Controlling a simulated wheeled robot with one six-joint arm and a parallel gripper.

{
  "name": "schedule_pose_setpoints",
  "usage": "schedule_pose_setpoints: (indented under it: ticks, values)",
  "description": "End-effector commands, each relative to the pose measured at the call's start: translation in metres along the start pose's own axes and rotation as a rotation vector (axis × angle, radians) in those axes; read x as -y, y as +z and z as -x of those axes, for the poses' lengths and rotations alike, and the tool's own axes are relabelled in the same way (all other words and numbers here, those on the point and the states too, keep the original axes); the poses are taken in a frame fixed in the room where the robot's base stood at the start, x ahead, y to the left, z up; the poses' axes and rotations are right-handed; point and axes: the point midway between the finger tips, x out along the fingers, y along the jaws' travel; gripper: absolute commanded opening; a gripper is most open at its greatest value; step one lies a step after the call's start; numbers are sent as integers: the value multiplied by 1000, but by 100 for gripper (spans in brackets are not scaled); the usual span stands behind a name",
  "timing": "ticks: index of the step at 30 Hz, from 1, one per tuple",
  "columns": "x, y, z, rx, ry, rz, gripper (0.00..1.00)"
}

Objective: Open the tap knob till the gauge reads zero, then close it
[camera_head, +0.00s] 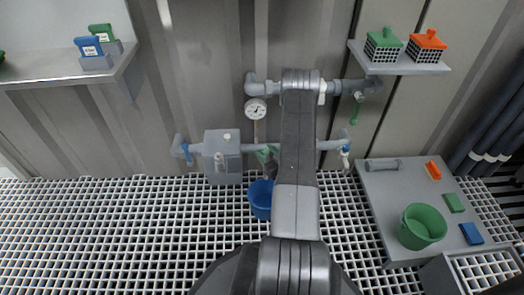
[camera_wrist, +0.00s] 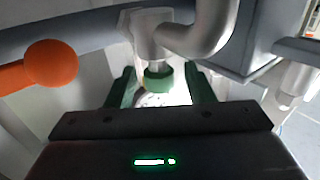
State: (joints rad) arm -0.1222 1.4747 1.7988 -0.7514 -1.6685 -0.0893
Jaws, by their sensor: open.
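The white round gauge (camera_head: 256,110) is on the pipework in the middle of the wall; its needle is too small to read. In the wrist view, my gripper (camera_wrist: 160,84) has its two green fingers apart. A short green round piece (camera_wrist: 158,77) on a grey fitting shows between them; it may be the tap knob. I cannot tell whether the fingers touch it. An orange ball-ended handle (camera_wrist: 50,62) is to the left. In the head view, my arm hides part of the pipes, and the gripper is mostly hidden near the lower pipe.
A blue bucket (camera_head: 260,199) stands below the lower pipe. A grey box (camera_head: 222,157) is on that pipe to the left. At right, a grey table (camera_head: 388,190) holds a green bucket (camera_head: 422,226) and small blocks. A shelf (camera_head: 398,66) carries two baskets. The grating at left is clear.

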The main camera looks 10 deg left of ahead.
Motion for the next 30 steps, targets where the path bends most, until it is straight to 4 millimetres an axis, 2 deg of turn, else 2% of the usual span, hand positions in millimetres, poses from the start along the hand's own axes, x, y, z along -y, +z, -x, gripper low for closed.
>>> schedule_pose_setpoints:
  ticks: [1,6,16,17,23,24,30]
  values:
    - [0,2,-8,-1,-2,3,48]
    - [0,1,-23,0,0,2,48]
    - [0,0,-27,1,1,0,48]
    - [0,0,-27,1,1,0,46]
    - [0,0,-26,1,1,0,7]
    - [0,0,-26,1,1,0,4]
    - [0,0,-26,1,-10,0,4]
